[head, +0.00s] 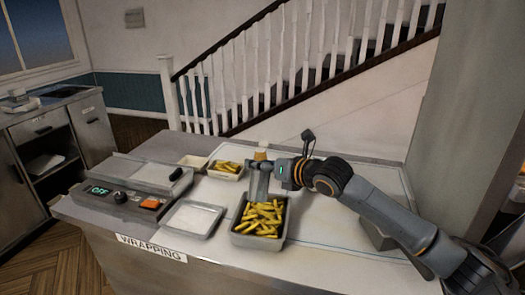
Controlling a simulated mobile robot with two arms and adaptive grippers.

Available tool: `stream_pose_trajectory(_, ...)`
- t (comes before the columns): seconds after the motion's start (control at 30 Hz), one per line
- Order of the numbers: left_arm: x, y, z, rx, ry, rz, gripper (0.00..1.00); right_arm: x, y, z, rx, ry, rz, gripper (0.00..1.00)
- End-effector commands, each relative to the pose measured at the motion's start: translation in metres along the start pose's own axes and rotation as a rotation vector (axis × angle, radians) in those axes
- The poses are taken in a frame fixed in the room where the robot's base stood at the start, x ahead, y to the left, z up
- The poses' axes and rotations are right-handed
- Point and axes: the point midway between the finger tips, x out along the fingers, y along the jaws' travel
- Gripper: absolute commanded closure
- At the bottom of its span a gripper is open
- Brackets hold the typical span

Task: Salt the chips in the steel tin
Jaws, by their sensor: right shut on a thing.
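The steel tin (236,238) stands on the worktop in the middle of the view, filled with yellow chips (263,219). My right gripper (259,182) comes in from the right and is just above the back edge of the tin. It is shut on what appears to be the salt shaker, mostly hidden by the gripper. A small tan part (261,155) shows just above the gripper, perhaps the shaker's end. No falling salt can be made out. My left gripper is not in view.
A smaller tray of chips (226,176) stands behind and left of the tin. A flat pale tray (193,218) lies left of it. A wrapping machine (128,192) with a lit display and an orange switch is farther left. The worktop right of the tin is mostly clear.

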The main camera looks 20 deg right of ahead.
Motion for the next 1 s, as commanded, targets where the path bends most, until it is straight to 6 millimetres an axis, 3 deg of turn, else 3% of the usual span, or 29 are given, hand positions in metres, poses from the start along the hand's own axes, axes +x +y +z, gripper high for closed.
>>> stream_pose_trajectory(0.03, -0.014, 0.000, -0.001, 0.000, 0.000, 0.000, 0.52, -0.001, 0.001, 0.004, 0.063, 0.038, 0.003, 0.82)
stream_pose_trajectory(0.47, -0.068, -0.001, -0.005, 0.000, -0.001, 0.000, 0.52, 0.007, -0.008, -0.025, 0.529, 0.350, 0.027, 0.82)
stream_pose_trajectory(0.53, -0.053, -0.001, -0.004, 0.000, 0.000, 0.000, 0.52, 0.012, -0.013, -0.035, 0.616, 0.405, 0.033, 0.82)
stream_pose_trajectory(1.0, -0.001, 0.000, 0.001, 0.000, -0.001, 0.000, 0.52, 0.019, -0.022, -0.057, 1.183, 0.786, 0.068, 0.82)
